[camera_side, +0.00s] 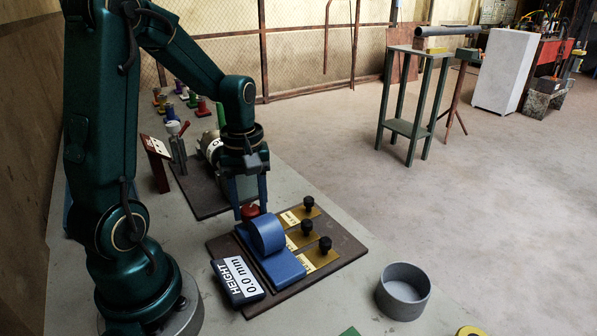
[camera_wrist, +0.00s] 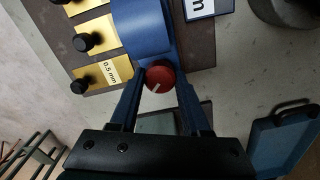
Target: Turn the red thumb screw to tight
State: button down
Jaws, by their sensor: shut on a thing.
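The red thumb screw (camera_wrist: 159,76) sits at the end of a blue fixture and has a pale line on its face. In the wrist view that line runs slantwise, from lower left to upper right. My gripper (camera_wrist: 160,82) is shut on the screw, with one blue finger on each side of it. In the side view the screw (camera_side: 250,211) shows between the fingertips of my gripper (camera_side: 250,208), which points down. The blue fixture (camera_side: 268,236) has a round body on a flat base. Whether the screw is tight cannot be told.
A height display (camera_side: 238,281) reading 0.0 mm lies beside the fixture. Several black knobs on yellow plates (camera_side: 319,259) stand on the same brown board (camera_side: 345,249). A grey round cup (camera_side: 403,291) stands to the right. A machine with a grey body (camera_side: 211,150) stands behind my gripper.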

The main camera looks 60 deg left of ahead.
aim_at(250, 208)
jog(key=m, duration=0.4)
jog(key=shift+c, duration=1.8)
grip_release()
jog(key=shift+r, duration=2.6)
